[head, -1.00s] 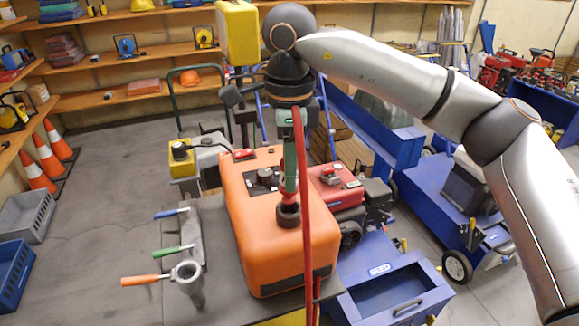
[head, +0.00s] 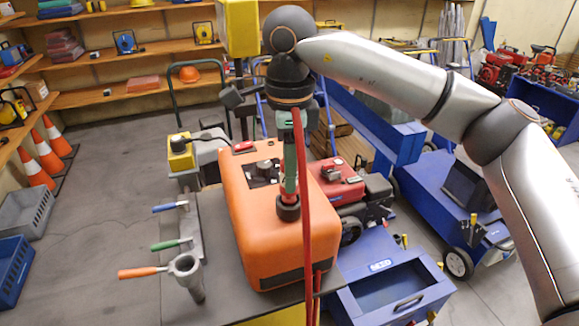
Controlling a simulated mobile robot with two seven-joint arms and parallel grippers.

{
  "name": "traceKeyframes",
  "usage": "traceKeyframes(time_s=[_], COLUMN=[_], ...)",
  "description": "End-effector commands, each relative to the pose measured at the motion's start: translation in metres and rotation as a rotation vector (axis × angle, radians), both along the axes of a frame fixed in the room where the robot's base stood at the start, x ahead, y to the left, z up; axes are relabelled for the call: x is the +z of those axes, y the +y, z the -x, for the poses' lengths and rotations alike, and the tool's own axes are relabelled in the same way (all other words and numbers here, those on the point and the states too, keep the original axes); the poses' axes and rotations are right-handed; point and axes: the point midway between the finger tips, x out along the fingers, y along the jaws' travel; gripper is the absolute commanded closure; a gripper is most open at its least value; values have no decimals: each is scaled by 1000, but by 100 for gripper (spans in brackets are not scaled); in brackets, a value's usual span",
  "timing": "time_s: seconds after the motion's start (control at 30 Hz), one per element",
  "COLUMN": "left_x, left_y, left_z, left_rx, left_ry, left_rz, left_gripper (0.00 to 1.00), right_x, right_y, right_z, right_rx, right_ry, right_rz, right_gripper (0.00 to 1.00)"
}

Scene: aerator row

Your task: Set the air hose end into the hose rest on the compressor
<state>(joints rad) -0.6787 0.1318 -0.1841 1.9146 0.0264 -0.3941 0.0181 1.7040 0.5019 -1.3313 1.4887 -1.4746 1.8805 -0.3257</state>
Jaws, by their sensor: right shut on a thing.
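The orange compressor (head: 265,237) stands on a grey-topped bench. A dark round cup, seemingly the hose rest (head: 288,211), stands on its top. My right gripper (head: 290,118) is above the compressor, shut on the green hose end (head: 290,150). The hose end hangs upright, and its lower tip overlaps the cup's mouth in the head view. I cannot tell how deep the tip is in the cup. The red air hose (head: 306,220) runs down past the right side of the cup, in front of the compressor. My left gripper is out of view.
Left of the compressor are a grey ring-topped socket (head: 185,267) and blue, green and orange handles (head: 143,272). A red engine unit (head: 338,181) and a blue open drawer (head: 390,290) stand on the right. The floor at left is mostly clear.

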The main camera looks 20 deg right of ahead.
Motion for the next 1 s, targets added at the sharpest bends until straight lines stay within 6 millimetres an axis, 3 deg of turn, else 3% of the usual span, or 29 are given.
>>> traceKeyframes(time_s=[0.83, 0.87, 1.0], left_x=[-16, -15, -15], left_y=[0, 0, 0], left_z=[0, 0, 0], left_rx=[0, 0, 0], left_ry=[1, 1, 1], left_rz=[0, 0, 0], left_gripper=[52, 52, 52], right_x=[-22, -22, -21], right_y=[0, 0, 0], right_z=[0, 0, 0], right_rx=[0, 0, 0], right_ry=[1, 1, 1], right_rz=[0, 0, 0], right_gripper=[100, 62, 46])
